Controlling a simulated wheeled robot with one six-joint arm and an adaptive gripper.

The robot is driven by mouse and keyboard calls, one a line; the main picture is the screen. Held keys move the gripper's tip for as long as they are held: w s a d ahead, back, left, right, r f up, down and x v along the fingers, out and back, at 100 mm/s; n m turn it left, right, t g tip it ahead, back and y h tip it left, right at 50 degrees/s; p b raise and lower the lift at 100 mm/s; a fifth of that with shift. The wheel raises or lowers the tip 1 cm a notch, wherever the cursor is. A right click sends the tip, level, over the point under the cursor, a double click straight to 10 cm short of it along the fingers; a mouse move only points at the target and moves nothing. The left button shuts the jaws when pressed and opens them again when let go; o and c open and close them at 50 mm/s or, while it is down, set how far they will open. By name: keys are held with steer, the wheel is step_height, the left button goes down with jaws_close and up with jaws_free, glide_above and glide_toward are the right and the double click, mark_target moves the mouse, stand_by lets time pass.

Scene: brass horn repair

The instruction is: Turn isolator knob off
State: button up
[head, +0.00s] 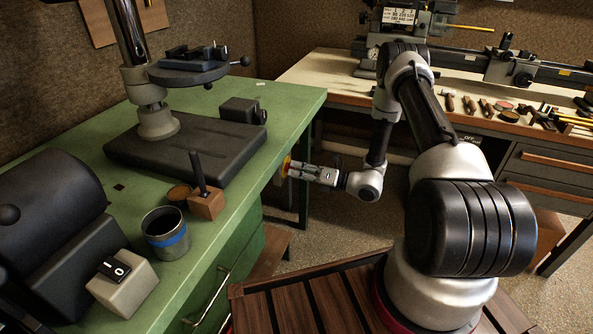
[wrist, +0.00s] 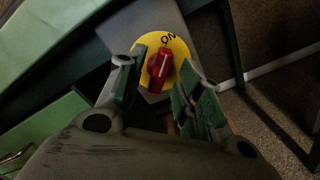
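The isolator knob (wrist: 159,66) is a red handle on a round yellow plate (wrist: 178,46), with the word ON at the plate's top edge in the wrist view. The handle stands nearly upright in that picture, with its upper end toward ON. In the head view the yellow plate (head: 286,165) shows at the right end of the green bench; the red handle is hardly visible there. My gripper (head: 297,171) is at the plate. In the wrist view my gripper (wrist: 163,62) is open, one finger on each side of the handle, with visible gaps.
A second bench (head: 330,75) with hand tools stands behind my arm. Open floor lies between the benches.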

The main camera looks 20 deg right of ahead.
steer(key=shift+w+a, duration=0.25)
steer(key=shift+a, duration=0.1)
jaws_close()
steer(key=shift+n, duration=8.9)
